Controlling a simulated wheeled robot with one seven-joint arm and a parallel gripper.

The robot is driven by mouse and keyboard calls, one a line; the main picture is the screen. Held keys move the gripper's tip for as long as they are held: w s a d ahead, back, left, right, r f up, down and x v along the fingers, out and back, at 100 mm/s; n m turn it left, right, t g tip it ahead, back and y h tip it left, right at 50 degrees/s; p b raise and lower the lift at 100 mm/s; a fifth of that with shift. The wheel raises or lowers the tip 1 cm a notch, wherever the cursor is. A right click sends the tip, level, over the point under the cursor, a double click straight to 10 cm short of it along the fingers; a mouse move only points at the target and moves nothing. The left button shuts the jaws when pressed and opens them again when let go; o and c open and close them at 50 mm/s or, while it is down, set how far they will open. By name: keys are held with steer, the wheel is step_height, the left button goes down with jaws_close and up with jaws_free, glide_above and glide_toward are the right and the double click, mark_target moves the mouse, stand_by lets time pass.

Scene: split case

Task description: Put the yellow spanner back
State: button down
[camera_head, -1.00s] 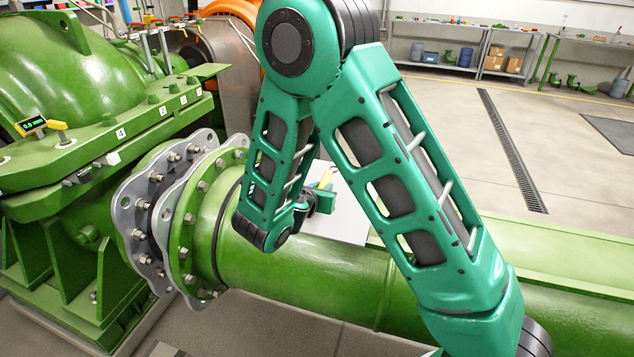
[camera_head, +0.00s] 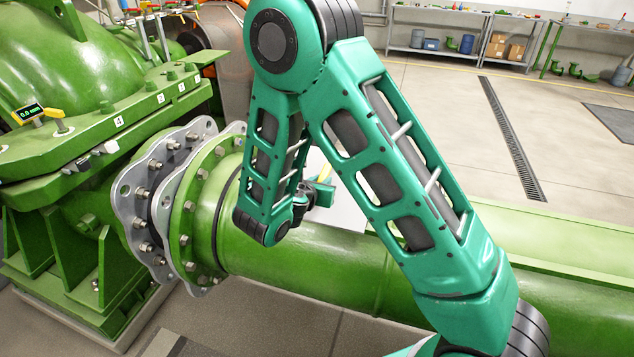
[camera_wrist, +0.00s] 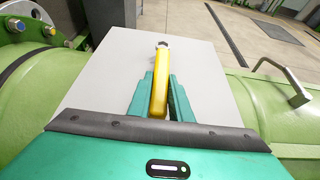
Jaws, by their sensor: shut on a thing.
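The yellow spanner (camera_wrist: 158,95) is held between the two green fingers of my gripper (camera_wrist: 161,80). Its yellow handle points away from the wrist, and its small silver end (camera_wrist: 162,44) is at the far tip. Beyond and below it is a plain pale grey board (camera_wrist: 100,80); I cannot tell whether the spanner touches it. The pale board (camera_head: 346,211) shows there beside the green pipe.
A large green pipe (camera_head: 300,265) runs across the front to a bolted grey flange (camera_head: 135,205). The green casing (camera_head: 85,150) fills the left. In the wrist view a bent metal handle (camera_wrist: 287,80) stands to the right. Open floor (camera_head: 440,120) lies beyond.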

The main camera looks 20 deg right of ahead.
steer(key=shift+f, duration=0.75)
steer(key=c, duration=1.5)
jaws_free()
steer(key=shift+c, duration=0.2)
steer(key=shift+s+a, duration=0.15)
steer(key=shift+v, duration=2.75)
